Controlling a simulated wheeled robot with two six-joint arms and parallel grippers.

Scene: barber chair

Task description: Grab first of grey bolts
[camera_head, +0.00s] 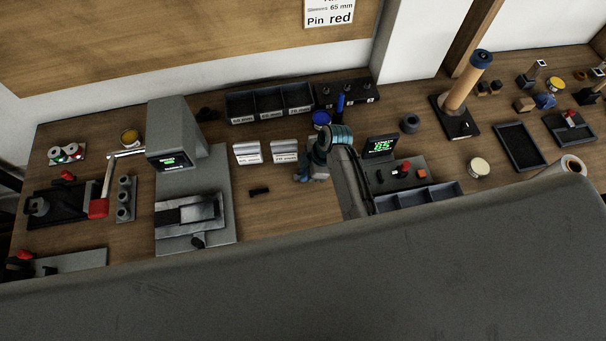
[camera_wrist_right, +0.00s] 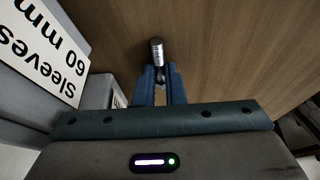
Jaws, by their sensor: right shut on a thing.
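My right gripper (camera_head: 312,176) hangs low over the middle of the bench in the head view, and its blue fingers also show in the right wrist view (camera_wrist_right: 159,85). The fingers are shut on a small grey metal cylinder, the grey bolt (camera_wrist_right: 157,50), whose end sticks out past the fingertips. The fingers hide its lower part. In the head view the bolt is hidden or too small to make out. My left gripper is not in view.
A short dark piece (camera_head: 259,191) lies left of the gripper. Two labelled light holders (camera_head: 247,153) stand behind it, with dark bins (camera_head: 268,104) further back. A grey press (camera_head: 178,135) stands left. A small display (camera_head: 381,146) stands right. A "Sleeves 60 mm" sign (camera_wrist_right: 50,50) is close by.

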